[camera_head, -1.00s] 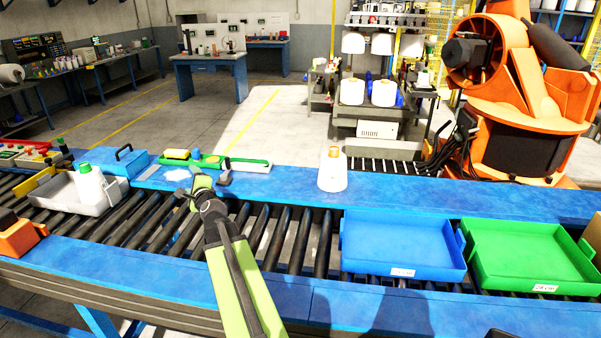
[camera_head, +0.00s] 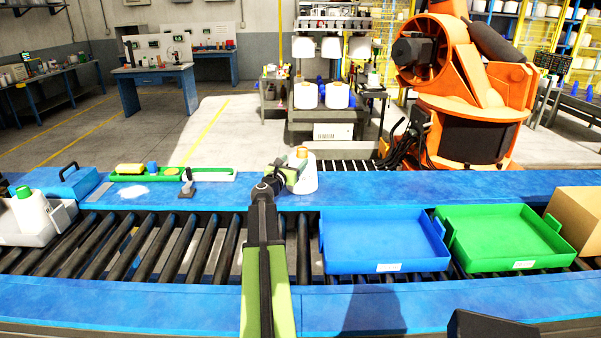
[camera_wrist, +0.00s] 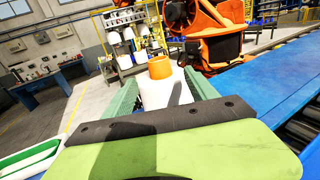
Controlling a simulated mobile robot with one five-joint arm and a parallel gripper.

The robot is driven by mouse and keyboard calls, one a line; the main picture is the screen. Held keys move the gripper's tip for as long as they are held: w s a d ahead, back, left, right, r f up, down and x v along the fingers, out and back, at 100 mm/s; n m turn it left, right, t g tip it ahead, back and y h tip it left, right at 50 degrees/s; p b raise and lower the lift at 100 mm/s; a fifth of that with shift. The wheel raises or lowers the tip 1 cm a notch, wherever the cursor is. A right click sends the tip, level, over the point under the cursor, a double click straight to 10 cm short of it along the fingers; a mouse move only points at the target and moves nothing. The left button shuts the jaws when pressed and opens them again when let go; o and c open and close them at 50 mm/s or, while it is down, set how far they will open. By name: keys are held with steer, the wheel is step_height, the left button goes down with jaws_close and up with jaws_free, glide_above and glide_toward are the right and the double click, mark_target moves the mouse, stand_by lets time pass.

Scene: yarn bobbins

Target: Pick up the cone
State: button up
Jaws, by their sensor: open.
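The cone (camera_head: 307,173) is a white yarn bobbin with an orange-tan top. It stands upright on the blue far ledge of the conveyor in the head view. My gripper (camera_head: 287,177) is at the cone's left side, partly in front of it. In the wrist view the cone (camera_wrist: 158,86) stands straight ahead, between the two green fingers of my open gripper (camera_wrist: 158,98). The gripper body hides the cone's lower part there. I cannot tell whether either finger touches it.
A blue tray (camera_head: 383,267) and a green tray (camera_head: 508,262) sit on the rollers to the right, with a cardboard box (camera_head: 577,222) beyond. A green holder (camera_head: 205,175) and a blue case (camera_head: 62,187) lie left on the ledge. An orange robot (camera_head: 462,137) stands behind.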

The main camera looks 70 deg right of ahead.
mark_target(299, 153)
steer(key=d, duration=0.4)
steer(key=shift+w, duration=0.1)
steer(key=shift+d+r, duration=0.15)
steer(key=shift+d, duration=1.2)
steer(key=shift+d+r, duration=0.1)
steer(key=shift+d, duration=1.2)
steer(key=shift+a, duration=0.1)
steer(key=shift+c, duration=0.5)
jaws_close()
